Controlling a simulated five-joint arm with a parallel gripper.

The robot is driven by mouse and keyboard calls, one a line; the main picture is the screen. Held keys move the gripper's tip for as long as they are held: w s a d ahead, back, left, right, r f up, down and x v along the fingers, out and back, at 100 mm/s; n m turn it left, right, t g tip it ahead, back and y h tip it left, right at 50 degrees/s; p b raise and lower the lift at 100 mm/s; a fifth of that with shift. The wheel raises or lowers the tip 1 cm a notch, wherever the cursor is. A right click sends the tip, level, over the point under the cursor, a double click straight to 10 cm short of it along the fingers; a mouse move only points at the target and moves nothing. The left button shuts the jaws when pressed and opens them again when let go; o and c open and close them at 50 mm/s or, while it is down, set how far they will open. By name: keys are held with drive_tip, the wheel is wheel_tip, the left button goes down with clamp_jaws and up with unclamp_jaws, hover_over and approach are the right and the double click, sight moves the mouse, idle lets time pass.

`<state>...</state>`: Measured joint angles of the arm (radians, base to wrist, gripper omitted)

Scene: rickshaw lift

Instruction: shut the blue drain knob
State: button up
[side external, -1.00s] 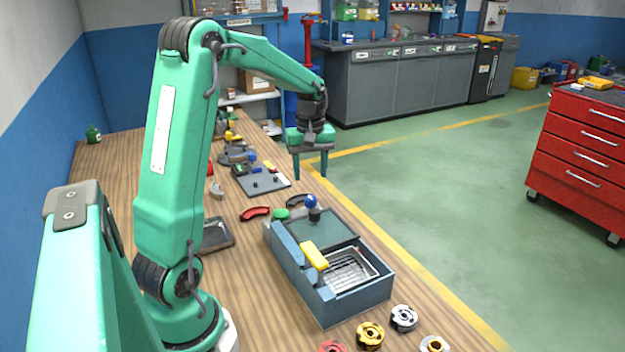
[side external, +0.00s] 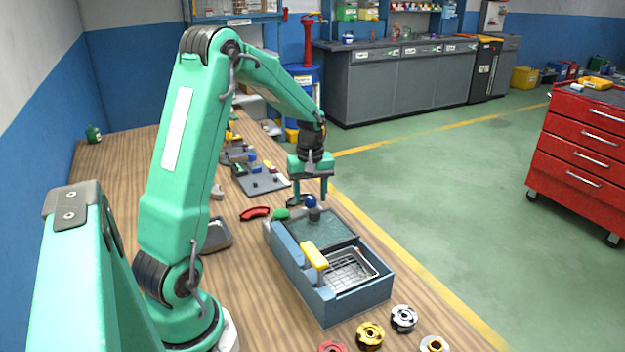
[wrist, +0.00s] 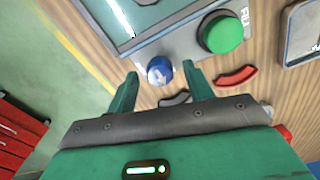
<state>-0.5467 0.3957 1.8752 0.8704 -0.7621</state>
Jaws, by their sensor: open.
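The blue drain knob (side external: 311,201) sits on a dark stem at the far end of the blue-grey washer box (side external: 290,252). In the wrist view the blue knob (wrist: 159,70) has a white mark on top and lies just beyond the fingertips, roughly between them. My gripper (side external: 310,200) is open and empty, pointing down over the far end of the box; its two green fingers (wrist: 160,72) straddle the line to the knob. I cannot tell whether a finger touches it. In the side view the fingers partly overlap the knob.
A green button (wrist: 222,34) stands beside the knob. A yellow handle (side external: 314,256) and a wire basket (side external: 350,272) are at the box's near end. A red curved piece (side external: 255,213) lies left of the box. Several round parts (side external: 404,318) lie in front.

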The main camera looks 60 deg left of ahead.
drive_tip(key=shift+f, duration=0.3)
drive_tip(key=c, duration=1)
